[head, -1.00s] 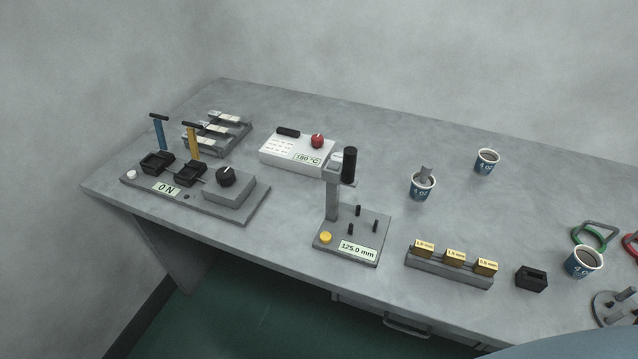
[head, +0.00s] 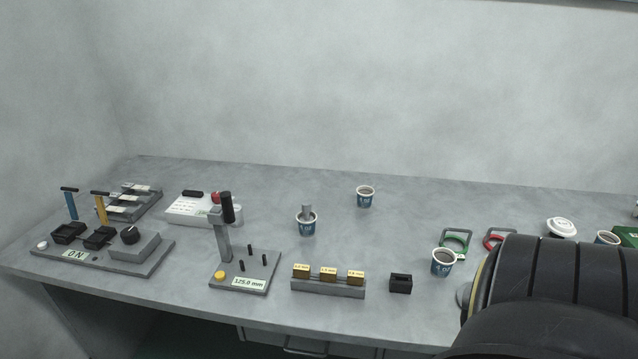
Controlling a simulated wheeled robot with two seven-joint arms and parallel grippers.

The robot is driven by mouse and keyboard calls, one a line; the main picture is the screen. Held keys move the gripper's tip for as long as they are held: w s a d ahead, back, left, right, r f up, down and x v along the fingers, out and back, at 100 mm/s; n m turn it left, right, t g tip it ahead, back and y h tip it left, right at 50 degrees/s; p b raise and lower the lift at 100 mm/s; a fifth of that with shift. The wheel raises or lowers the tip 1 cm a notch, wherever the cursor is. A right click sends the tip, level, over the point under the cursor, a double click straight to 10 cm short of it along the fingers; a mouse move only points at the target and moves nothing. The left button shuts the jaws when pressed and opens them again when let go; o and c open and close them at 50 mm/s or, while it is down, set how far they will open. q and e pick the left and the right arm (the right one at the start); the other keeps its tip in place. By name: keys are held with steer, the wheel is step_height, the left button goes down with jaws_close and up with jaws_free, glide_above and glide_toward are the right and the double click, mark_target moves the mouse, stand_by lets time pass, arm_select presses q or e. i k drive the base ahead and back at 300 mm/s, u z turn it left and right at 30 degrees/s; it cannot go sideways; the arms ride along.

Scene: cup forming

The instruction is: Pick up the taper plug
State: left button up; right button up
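A grey plug-like piece (head: 306,211) stands upright in a blue-and-white paper cup (head: 306,227) near the middle of the table; it looks most like the taper plug, but I cannot be sure. Only its upper part shows above the rim. Neither of my grippers is in view. A large dark part of my own arm fills the lower right corner and hides the table there.
A gauge stand (head: 238,278) reading 125.0 mm is left of a rack of brass blocks (head: 328,286). A black block (head: 400,283) and other cups (head: 366,196) (head: 442,262) stand to the right.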

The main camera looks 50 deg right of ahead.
mark_target(306, 205)
steer(key=k, duration=0.3)
steer(key=z, duration=1)
